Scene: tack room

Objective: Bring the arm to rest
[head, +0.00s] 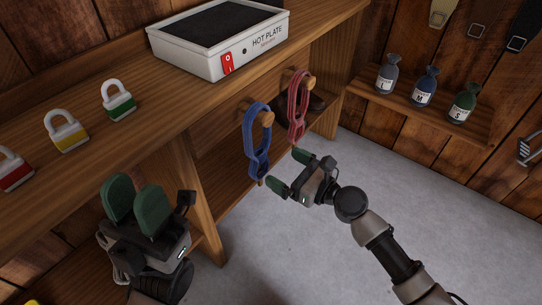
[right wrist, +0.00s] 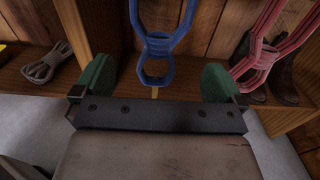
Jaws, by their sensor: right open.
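My right gripper (head: 288,171) is open, with its green fingers apart, in front of the shelf unit. A blue halter (head: 257,140) hangs from a wooden peg just beyond it. In the right wrist view the lower end of the blue halter (right wrist: 157,45) shows between and beyond the open fingers (right wrist: 158,80), with nothing gripped. My left gripper (head: 135,203) is at the lower left, its two green fingers pointing up with a gap and nothing visible between them.
A red halter (head: 298,105) hangs on the peg to the right. A hot plate (head: 220,55) and several padlocks (head: 67,131) stand on the wooden counter (head: 190,105). Boots (right wrist: 283,82) and rope (right wrist: 46,63) lie below. Grey floor is clear.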

